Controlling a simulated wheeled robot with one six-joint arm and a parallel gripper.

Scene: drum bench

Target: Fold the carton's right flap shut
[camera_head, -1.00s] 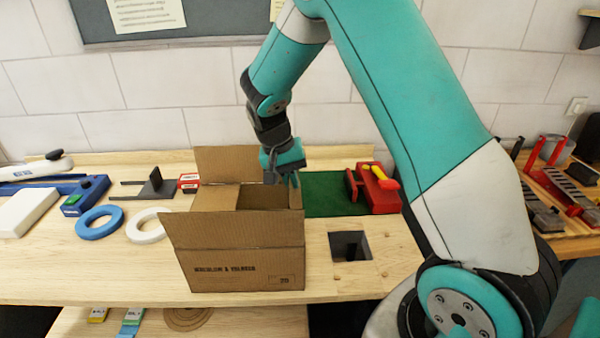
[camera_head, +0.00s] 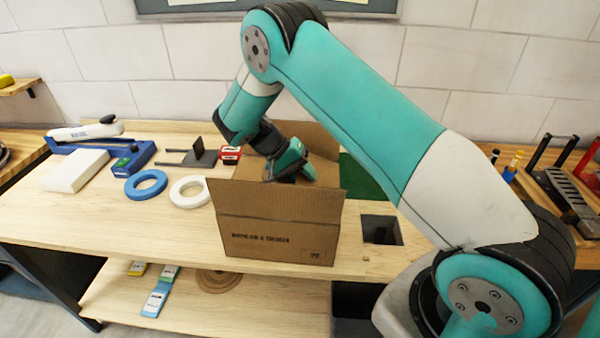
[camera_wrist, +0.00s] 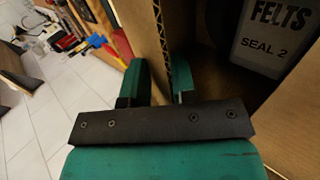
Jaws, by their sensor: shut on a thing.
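The brown cardboard carton (camera_head: 275,240) stands on the bench. My gripper (camera_head: 292,172) is tilted over the opening, toward the carton's right side. In the wrist view my gripper (camera_wrist: 158,80) has its two green fingers on either side of a cardboard panel (camera_wrist: 143,30) with a corrugated edge, which looks like the right flap. The head view hides this grasp. Inside the carton is a pale item (camera_wrist: 270,35) marked "FELTS SEAL 2".
Left of the carton lie a white ring (camera_head: 190,191), a blue ring (camera_head: 146,185) and a white block (camera_head: 76,170). A dark square opening (camera_head: 381,229) in the bench lies to the right. A green mat (camera_head: 362,178) is partly hidden by my arm.

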